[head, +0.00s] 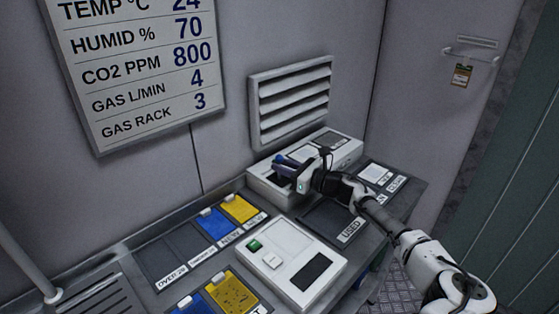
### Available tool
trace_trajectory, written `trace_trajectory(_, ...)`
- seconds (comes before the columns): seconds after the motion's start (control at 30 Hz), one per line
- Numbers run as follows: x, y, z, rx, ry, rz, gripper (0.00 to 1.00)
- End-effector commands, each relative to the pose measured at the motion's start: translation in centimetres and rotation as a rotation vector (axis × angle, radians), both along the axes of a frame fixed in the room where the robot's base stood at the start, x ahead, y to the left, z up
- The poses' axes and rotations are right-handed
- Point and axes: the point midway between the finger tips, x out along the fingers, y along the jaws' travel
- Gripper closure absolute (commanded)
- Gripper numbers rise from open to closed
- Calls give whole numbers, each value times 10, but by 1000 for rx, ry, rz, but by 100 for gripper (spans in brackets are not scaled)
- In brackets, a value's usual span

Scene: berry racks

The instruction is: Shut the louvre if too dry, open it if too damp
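The louvre (292,101) is a pale framed panel on the back wall with several slanted slats. Dark bands show between the slats; how far they are turned I cannot tell. The wall board (140,72) reads TEMP 24, HUMID 70, CO2 800, GAS L/MIN 4 and GAS RACK 3. My gripper (284,166) is below the louvre, over the left part of a pale box (344,155) on the bench. Its dark fingers point left. Whether they are open, or touch or hold anything, is too small to tell.
A white device (308,251) with a green button and dark screen stands on the front bench. Blue (215,224) and yellow (239,209) cards lie in labelled slots to its left. A USED tray (322,217) lies under my arm. A tag (462,75) hangs on the right wall.

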Motion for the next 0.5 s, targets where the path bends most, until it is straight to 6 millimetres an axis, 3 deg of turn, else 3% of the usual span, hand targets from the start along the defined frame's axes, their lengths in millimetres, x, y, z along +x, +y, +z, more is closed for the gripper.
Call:
trace_trajectory(0.2, 8, 12, 0, 0, 0, -2, 76)
trace_trajectory(0.47, 8, 12, 0, 0, 0, -1, 76)
trace_trajectory(0.5, 8, 12, 0, 0, 0, -1, 81)
